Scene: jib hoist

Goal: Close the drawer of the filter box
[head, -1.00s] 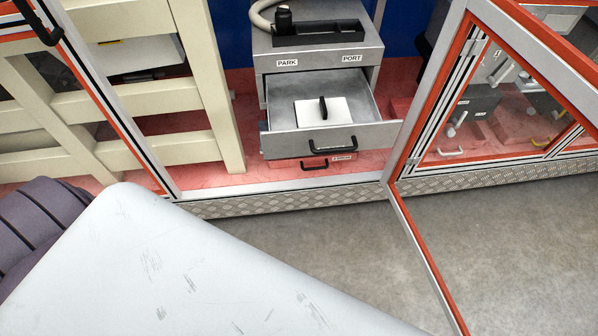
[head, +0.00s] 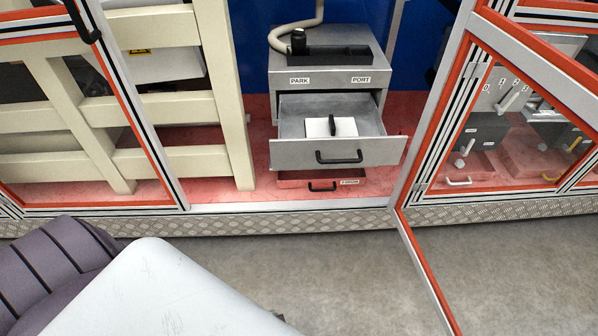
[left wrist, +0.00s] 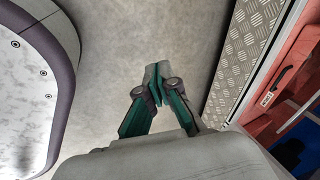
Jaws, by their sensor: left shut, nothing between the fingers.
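The filter box (head: 330,80) is a grey cabinet marked PARK and PORT, standing inside the framed enclosure. Its grey drawer (head: 290,155) is pulled out, with a black bar handle (head: 339,161) on its front. A white block with a black grip (head: 345,127) lies in the drawer. In the left wrist view my left gripper (left wrist: 155,80) is shut and empty above the grey floor, apart from the box. The grey drawer cannot be made out in that view. My right gripper is in neither view.
A red drawer (head: 300,180) with a black handle sits below the grey one; what looks like it is at the right of the left wrist view (left wrist: 285,80). A checker-plate sill (head: 300,219) fronts the enclosure. A red-edged door frame (head: 440,130) stands right. Cream beams (head: 215,90) stand left.

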